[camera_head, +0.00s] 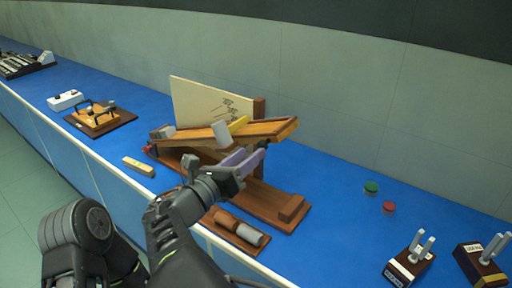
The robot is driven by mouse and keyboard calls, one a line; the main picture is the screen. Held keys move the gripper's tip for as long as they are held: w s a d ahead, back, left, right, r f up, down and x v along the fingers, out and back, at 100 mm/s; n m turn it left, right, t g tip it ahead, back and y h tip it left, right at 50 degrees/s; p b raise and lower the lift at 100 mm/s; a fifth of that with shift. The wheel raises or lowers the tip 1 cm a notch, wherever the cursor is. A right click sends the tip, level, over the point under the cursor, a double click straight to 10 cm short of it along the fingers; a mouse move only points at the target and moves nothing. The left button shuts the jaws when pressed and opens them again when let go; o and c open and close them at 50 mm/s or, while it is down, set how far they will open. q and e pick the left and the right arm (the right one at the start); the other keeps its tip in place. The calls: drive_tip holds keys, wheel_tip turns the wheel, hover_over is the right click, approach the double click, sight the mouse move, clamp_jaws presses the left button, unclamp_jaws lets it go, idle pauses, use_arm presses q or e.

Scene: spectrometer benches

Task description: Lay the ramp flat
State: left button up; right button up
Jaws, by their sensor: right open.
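The wooden ramp (268,131) stands over a brown wooden base (255,197) in the middle of the bench. It is tilted, with its right end higher than its left end. A light grey block (221,134) and a yellow piece (238,124) are at the middle of the ramp. My right gripper (249,157) is open, just below and in front of the ramp's right half. It looks empty, and I cannot tell whether a finger touches the ramp. It hides part of the base. My left gripper is out of view.
A cream board (205,103) stands behind the ramp. A brown tray with a grey cylinder (249,235) lies in front. A small yellow block (138,166) lies at the left. Green (371,187) and red (389,207) buttons are at the right. The blue bench between is clear.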

sight(260, 146)
drive_tip(key=shift+p+x, duration=0.3)
drive_tip(key=shift+x, duration=1.6)
clamp_jaws()
drive_tip(key=shift+f, duration=0.1)
